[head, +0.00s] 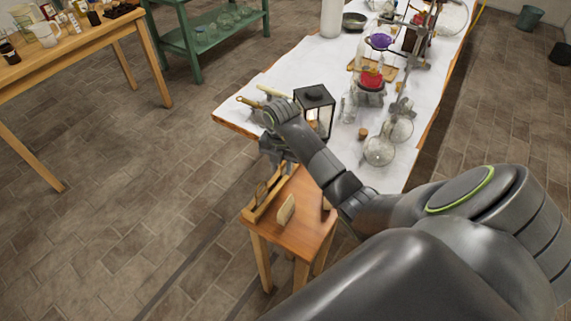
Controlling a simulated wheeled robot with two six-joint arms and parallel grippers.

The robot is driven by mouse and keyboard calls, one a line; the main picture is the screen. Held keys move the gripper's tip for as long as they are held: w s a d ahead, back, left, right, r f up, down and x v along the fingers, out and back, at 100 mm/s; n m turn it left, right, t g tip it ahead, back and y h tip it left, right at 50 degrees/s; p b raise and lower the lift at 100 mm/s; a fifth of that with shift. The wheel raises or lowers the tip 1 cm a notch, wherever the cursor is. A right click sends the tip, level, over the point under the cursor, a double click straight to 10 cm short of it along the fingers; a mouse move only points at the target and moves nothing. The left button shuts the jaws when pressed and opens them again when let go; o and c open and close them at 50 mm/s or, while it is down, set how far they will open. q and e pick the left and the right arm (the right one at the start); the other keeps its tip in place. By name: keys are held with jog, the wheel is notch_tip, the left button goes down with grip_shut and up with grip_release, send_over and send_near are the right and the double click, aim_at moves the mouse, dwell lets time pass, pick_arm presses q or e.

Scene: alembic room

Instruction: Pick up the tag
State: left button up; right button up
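A small pale beige piece (286,210), which looks like the tag, stands tilted on a small wooden table (303,232). My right gripper (274,166) points down over the back of this table, behind and a little left of the pale piece and apart from it. Its fingers are small and dark here, and I cannot tell whether they are open or shut. My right arm comes in from the lower right and covers part of the small table's right side. My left gripper is not in view.
A wooden holder (265,193) stands at the small table's left edge. Behind is a long white-covered table (285,75) with a black lantern (314,108), round glass flasks (379,151) and other glassware. A wooden bench (80,48) stands at left. The floor at left is clear.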

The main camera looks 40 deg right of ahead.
jog(key=shift+f, duration=0.6)
grip_shut()
jog(key=shift+r, duration=0.1)
